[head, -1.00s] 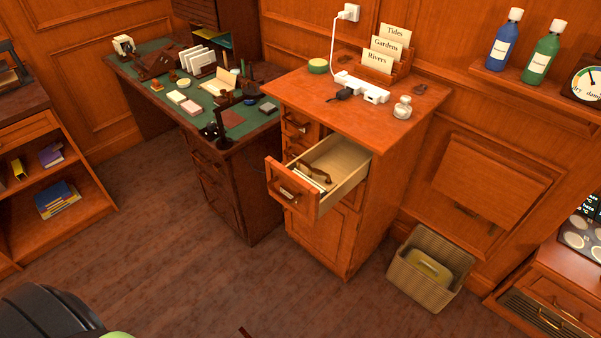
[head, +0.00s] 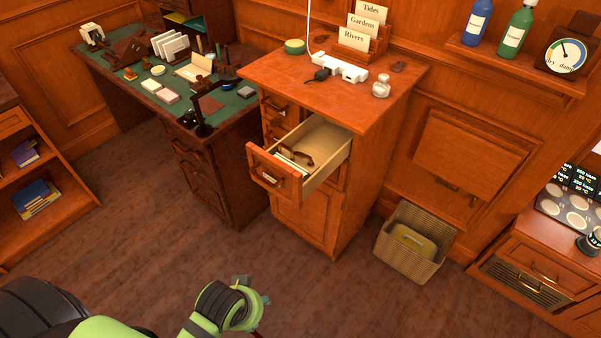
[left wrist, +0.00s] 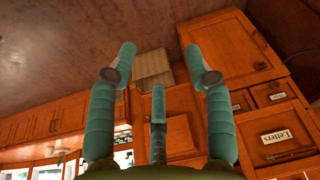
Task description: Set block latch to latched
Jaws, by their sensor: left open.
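I cannot make out the block latch with certainty. A hinged wooden wall panel (head: 468,153) to the right of the drawer cabinet has a small dark wooden piece (head: 447,184) at its lower edge, too small to read its position. My left gripper shows at the bottom of the head view (head: 258,303), above the floor and well in front of the cabinet, mostly hidden by its own wrist. In the left wrist view its teal fingers (left wrist: 159,65) are spread and empty. My right gripper is in neither view.
The drawer cabinet (head: 308,215) has an open drawer (head: 272,176) jutting out, with papers inside. A wicker basket (head: 408,262) stands below the panel; it also shows in the left wrist view (left wrist: 152,64). A green-topped desk (head: 130,62) stands left. The floor in front is clear.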

